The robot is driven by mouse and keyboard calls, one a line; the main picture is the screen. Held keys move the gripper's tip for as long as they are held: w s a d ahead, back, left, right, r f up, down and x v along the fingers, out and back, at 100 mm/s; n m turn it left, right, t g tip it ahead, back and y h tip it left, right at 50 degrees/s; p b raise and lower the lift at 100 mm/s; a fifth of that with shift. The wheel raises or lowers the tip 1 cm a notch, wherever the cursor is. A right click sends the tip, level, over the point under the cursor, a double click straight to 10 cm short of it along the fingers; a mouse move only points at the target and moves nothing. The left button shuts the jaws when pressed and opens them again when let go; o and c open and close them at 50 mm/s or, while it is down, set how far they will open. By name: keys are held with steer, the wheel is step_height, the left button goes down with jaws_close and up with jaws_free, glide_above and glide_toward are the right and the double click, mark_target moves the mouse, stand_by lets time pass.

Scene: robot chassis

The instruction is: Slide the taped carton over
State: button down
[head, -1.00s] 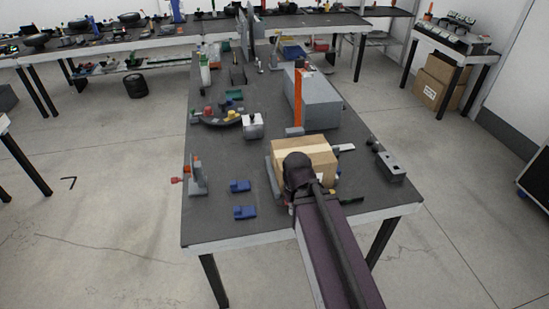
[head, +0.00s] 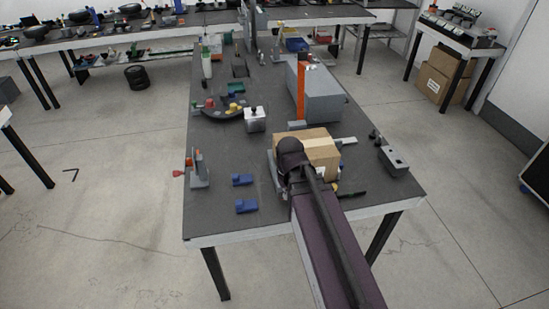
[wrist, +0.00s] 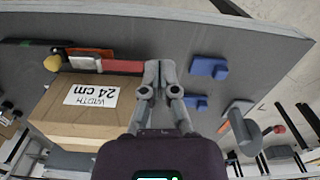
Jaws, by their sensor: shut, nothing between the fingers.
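The brown taped carton (head: 322,149) stands on the near end of the dark table, with a pale tape band across its top. My arm covers its near left part in the head view. The wrist view shows the carton (wrist: 75,112) at left, with a white label (wrist: 92,96) reading "WIDTH 24 cm". My gripper (wrist: 160,68) is shut with nothing between its fingers. It is low beside the carton, on the side facing the blue blocks. Whether the fingers touch the carton I cannot tell.
Two blue blocks (head: 243,179) (head: 246,206) and a grey clamp-like tool (head: 198,170) stand to the left. A long grey box (head: 321,94) stands behind the carton. A grey device (head: 394,160) lies to the right. A red strip (wrist: 122,66) lies near the fingers.

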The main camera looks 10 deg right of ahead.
steer(key=w+a+r+n+p, duration=0.1)
steer(key=w+a+n, duration=0.2)
steer(key=w+n, duration=1.3)
steer(key=w, duration=1)
steer(key=shift+w+a, duration=0.15)
steer(key=shift+w, duration=0.05)
step_height(320, 180, down, 10)
steer(key=b, duration=1)
steer(key=shift+f, duration=0.15)
steer(key=shift+d+r, duration=0.15)
steer(key=shift+d, duration=0.9)
steer(key=shift+d+r, duration=0.1)
steer(key=shift+d, duration=0.9)
